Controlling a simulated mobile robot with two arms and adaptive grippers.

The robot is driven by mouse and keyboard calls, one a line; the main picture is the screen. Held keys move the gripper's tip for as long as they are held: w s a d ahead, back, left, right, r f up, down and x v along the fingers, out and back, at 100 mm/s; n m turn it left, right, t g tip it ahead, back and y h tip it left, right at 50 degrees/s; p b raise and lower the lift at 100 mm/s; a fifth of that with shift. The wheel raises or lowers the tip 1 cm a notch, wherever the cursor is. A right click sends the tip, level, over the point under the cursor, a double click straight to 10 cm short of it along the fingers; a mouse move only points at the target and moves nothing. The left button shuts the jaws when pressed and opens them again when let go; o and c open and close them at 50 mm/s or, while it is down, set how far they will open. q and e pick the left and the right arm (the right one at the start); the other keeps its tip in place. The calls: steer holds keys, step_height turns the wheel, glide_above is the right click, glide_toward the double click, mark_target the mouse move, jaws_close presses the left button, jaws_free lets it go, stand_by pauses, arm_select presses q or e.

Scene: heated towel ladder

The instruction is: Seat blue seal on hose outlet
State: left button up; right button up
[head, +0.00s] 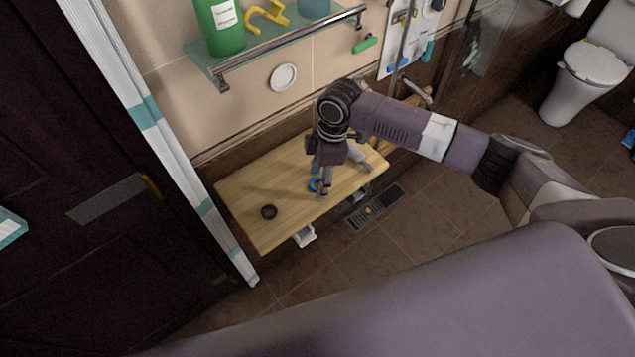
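My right gripper (325,188) points down over the wooden bench, its fingers right at the blue seal (314,185). The seal is a small blue ring, partly hidden by the fingers. I cannot tell whether the fingers are shut on it or only beside it, nor whether it touches the bench top. A grey-white, tube-like piece (357,156) lies on the bench just right of the gripper, partly hidden by it; I cannot tell whether it is the hose outlet. My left gripper is not in view.
The wooden bench (245,192) stands against the tiled wall. Above is a glass shelf with a rail (290,48) and a green bottle (220,27). A floor drain (375,207) lies in front.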

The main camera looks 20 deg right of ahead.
steer(key=c, duration=0.8)
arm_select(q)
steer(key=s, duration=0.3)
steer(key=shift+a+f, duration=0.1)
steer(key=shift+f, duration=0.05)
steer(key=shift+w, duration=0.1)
